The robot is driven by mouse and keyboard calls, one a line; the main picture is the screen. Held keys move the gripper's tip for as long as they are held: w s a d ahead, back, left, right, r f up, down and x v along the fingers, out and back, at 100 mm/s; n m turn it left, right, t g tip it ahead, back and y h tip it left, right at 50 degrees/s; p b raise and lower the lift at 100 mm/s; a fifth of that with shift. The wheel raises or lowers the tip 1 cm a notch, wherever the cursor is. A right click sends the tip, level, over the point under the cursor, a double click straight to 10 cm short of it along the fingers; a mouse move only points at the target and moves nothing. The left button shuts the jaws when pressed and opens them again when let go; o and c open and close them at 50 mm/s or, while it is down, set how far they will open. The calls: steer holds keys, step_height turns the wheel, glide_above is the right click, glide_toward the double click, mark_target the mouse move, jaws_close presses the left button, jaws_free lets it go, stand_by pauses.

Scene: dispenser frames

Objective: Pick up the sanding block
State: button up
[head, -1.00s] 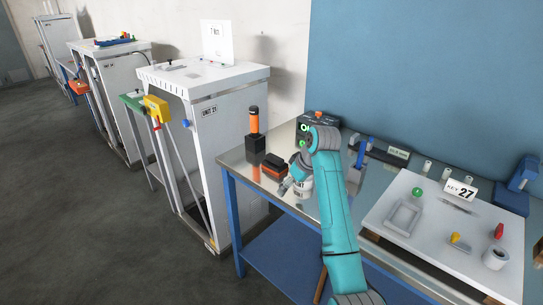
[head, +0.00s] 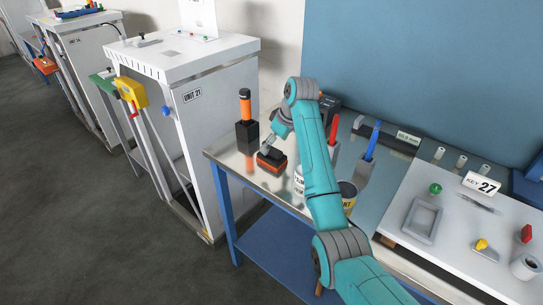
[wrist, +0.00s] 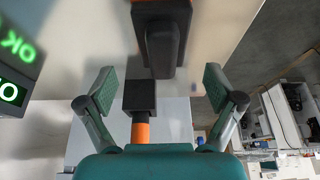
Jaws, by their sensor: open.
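The sanding block (head: 272,161), orange with a black top, lies on the metal bench near its left end. In the wrist view the sanding block (wrist: 163,40) shows at the top centre, with a raised black grip and thin orange edges. My gripper (head: 268,144) is just above the block in the head view. In the wrist view my gripper (wrist: 160,88) has its two green pads wide apart with nothing between them touching; the block is beyond the fingertips. The block's underside is hidden.
A black holder with an orange-handled tool (head: 246,135) stands close left of the block. Cans, a red tool (head: 334,129) and a blue tool (head: 373,140) stand to the right. A white board (head: 459,233) is farther right. A white cabinet (head: 200,110) stands left.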

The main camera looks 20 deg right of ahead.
mark_target(272, 149)
steer(key=shift+s+x, duration=0.2)
steer(key=shift+x, duration=2.5)
steer(key=shift+f, duration=0.1)
steer(key=c, duration=1.4)
step_height(272, 149, up, 10)
steer(key=shift+r, duration=0.1)
